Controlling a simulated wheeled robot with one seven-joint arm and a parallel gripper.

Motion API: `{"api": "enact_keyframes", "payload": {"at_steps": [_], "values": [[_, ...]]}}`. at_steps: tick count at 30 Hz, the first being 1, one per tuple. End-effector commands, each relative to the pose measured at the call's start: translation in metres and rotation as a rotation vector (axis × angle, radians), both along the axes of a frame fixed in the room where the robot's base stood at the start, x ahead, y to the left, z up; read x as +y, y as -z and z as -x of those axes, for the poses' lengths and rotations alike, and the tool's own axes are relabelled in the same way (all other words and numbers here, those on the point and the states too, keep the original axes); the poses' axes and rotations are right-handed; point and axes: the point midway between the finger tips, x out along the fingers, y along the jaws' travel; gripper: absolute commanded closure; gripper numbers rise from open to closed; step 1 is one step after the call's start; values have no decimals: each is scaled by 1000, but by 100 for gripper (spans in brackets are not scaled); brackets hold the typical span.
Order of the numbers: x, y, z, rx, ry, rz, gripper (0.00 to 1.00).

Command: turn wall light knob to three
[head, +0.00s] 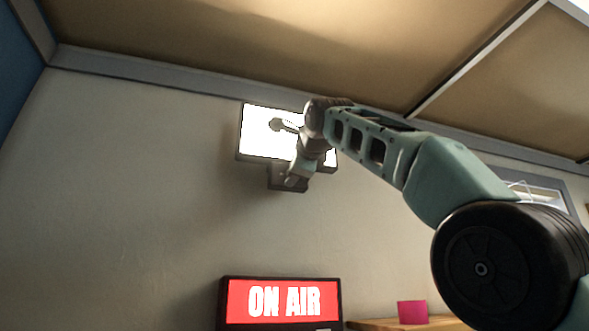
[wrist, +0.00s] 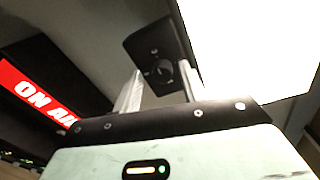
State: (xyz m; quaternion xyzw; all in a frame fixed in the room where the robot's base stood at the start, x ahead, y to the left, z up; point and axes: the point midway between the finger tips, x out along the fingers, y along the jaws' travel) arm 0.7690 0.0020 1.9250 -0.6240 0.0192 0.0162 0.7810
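The wall light (head: 258,150) is a bright white panel high on the wall. A dark control box (head: 287,186) hangs under it, partly hidden by my arm. In the wrist view the box (wrist: 143,46) carries a round dark knob (wrist: 160,74) with a light mark; the setting cannot be read. My gripper (wrist: 160,68) is open. Its two pale fingers appear on either side of the knob, with a gap to each. I cannot tell whether the tips reach around it or stop short. In the head view my gripper (head: 291,179) is at the box.
The lit panel (wrist: 255,45) is close on the right in the wrist view. A red ON AIR sign (head: 284,299) is below on the wall side. A pink object (head: 412,312) stands on a wooden surface (head: 375,325). The sloped ceiling (head: 250,50) is above the light.

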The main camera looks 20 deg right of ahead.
Motion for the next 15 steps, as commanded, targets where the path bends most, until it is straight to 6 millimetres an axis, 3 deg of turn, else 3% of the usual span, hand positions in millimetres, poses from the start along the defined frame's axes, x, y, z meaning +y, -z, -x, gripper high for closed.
{"api": "enact_keyframes", "payload": {"at_steps": [10, 15], "values": [[0, -2, 4, -7, 0, 1, 57], [0, -1, 27, -11, -3, -1, 57]]}}
